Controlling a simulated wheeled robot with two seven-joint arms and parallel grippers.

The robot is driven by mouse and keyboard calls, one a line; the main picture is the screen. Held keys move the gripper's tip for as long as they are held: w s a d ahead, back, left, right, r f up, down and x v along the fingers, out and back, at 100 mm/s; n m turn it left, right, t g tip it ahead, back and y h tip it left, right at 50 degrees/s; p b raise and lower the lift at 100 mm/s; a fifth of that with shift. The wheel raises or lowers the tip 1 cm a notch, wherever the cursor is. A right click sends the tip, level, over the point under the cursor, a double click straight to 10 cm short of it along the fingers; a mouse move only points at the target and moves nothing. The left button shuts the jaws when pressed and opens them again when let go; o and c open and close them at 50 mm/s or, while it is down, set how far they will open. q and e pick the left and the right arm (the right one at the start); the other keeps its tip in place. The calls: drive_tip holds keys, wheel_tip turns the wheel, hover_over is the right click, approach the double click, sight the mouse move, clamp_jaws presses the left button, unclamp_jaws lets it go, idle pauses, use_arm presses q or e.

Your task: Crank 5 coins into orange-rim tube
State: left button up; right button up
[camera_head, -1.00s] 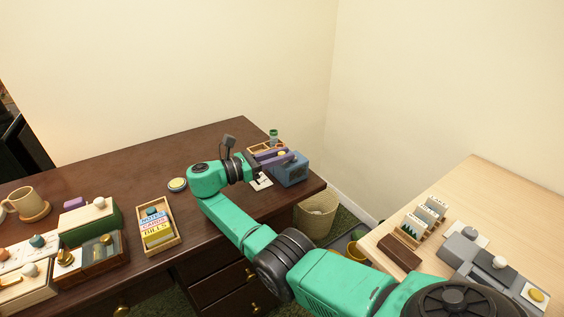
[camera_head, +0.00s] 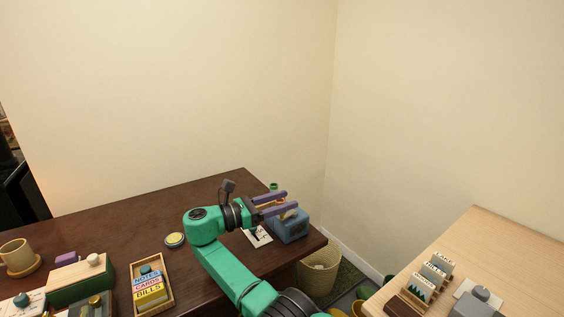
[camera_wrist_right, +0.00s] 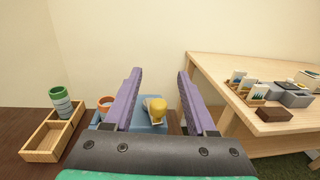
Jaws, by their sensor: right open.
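The blue-grey coin box (camera_head: 291,229) stands near the right end of the dark desk; it also shows in the right wrist view (camera_wrist_right: 148,127). A yellow crank knob (camera_wrist_right: 157,110) sits on it. An orange-rim tube (camera_wrist_right: 105,103) shows just left of the left finger, partly hidden by it. My right gripper (camera_head: 287,203) has purple fingers spread apart with nothing between the tips. It is above the box, and in the right wrist view (camera_wrist_right: 162,88) the knob appears in the gap, beyond the fingers, apart from them. My left gripper is out of view.
A wooden tray (camera_wrist_right: 42,143) with a green-and-white tube (camera_wrist_right: 61,101) stands beside the box. A white card (camera_head: 258,238) lies in front of the box. A pale table (camera_head: 522,262) with card holders is at right. A basket (camera_head: 318,272) stands below the desk end.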

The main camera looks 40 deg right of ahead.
wheel_tip(320, 180, up, 17)
drive_tip(key=p, duration=0.1)
drive_tip(key=shift+f, duration=0.1)
